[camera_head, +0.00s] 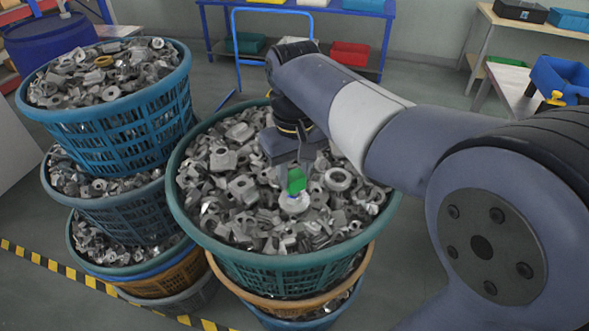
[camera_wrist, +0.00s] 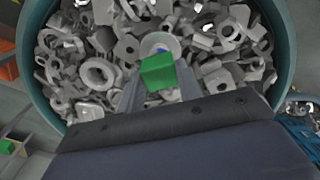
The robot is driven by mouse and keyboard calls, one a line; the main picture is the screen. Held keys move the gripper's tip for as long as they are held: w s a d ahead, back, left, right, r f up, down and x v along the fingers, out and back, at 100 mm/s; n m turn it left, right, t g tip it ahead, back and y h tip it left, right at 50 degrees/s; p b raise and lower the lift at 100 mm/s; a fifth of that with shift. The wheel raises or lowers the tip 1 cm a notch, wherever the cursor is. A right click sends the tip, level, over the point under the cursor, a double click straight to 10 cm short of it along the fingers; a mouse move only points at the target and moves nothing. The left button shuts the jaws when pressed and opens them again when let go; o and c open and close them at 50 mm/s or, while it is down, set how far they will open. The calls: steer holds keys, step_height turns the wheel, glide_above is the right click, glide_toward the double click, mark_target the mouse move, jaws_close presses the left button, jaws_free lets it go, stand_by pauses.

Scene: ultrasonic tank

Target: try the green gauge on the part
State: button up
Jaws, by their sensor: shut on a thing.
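The green gauge (camera_head: 297,179) is held between the fingers of my gripper (camera_head: 298,166), over the right-hand basket. The gauge also shows in the wrist view (camera_wrist: 158,74), with a small blue piece at its far end. A pale round part (camera_head: 294,204) lies among the metal pieces directly below the gauge; in the wrist view the round part (camera_wrist: 151,43) surrounds the blue piece. I cannot tell whether the blue piece is inside its hole or just above it. My gripper (camera_wrist: 158,88) is shut on the gauge.
The teal basket (camera_head: 183,217) is full of loose grey metal parts and stands on other baskets. Another stack with a blue basket (camera_head: 187,92) on top is at the left. A blue cart (camera_head: 234,58) and blue table (camera_head: 375,45) stand behind. Open floor (camera_head: 430,85) lies at the back right.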

steer(key=shift+f+b, duration=0.4)
steer(key=shift+f, duration=0.4)
stand_by(1.3)
steer(key=shift+r, duration=0.1)
steer(key=shift+r+p, duration=2.25)
steer(key=shift+r, duration=0.1)
step_height(320, 180, up, 4)
steer(key=p, duration=0.4)
